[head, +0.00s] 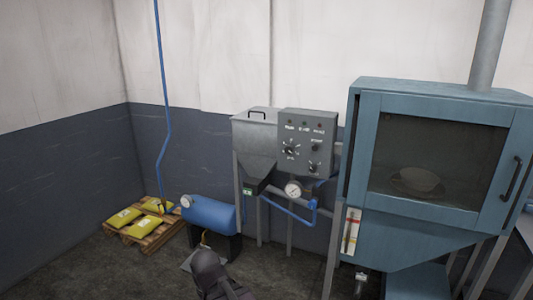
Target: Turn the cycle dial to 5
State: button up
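A grey control panel (322,126) stands in the middle of the head view, beside a grey hopper. A larger dark dial (290,150) with pale marks around it sits on the left of the panel. Two smaller dark knobs sit at its right, an upper knob (315,147) and a lower knob (313,167). The lettering and dial numbers are too small to read, so I cannot tell which one is the cycle dial or its setting. A dark part of my arm shows at the bottom, well below the panel. I cannot make out my gripper's fingers.
A blue cabinet (420,92) with a window and a bowl inside stands at right. A pressure gauge (293,189) and blue pipe are below the panel. A blue tank (210,214) and a pallet (150,242) with yellow bags are at left. Some floor is clear.

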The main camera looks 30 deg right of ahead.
aim_at(289, 149)
jog(key=u, duration=0.25)
jog(key=k, duration=0.75)
jog(key=z, duration=1.55)
jog(key=i, duration=1.05)
jog(key=u, duration=0.1)
